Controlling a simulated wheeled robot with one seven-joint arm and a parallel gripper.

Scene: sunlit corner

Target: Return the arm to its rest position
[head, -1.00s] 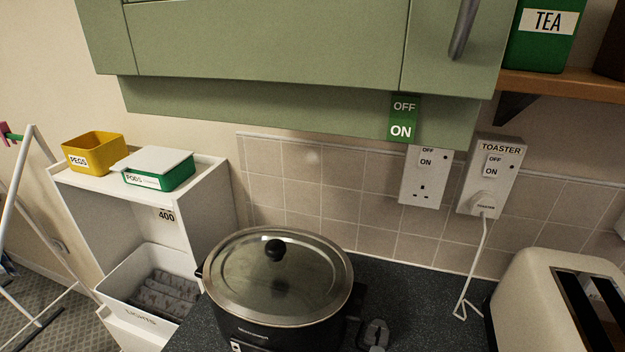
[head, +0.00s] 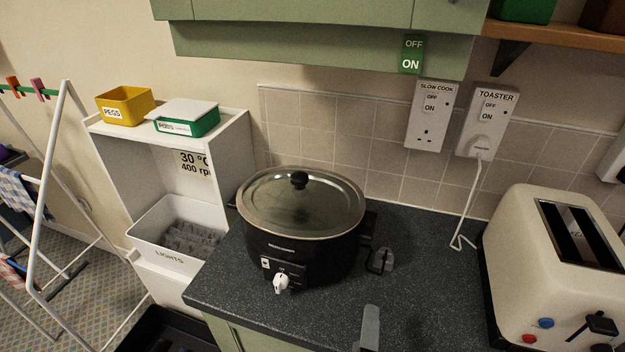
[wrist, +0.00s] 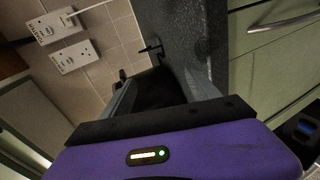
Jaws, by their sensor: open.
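My gripper (wrist: 160,92) shows in the wrist view beyond its purple body, with two grey fingers apart. I see nothing held between them, though a dark area there is hard to make out. In the head view, a grey upright piece (head: 370,328) stands at the bottom edge over the worktop; I cannot tell whether it is part of my gripper. The black slow cooker (head: 300,245) stands on the worktop with its glass lid on and a white knob in front. A dark plug (head: 381,261) lies to its right.
Green cupboards (head: 320,45) hang above. Left are a white shelf unit (head: 225,150) with yellow (head: 126,106) and green (head: 187,120) tubs, a white bin (head: 165,252) and a drying rack (head: 50,180).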

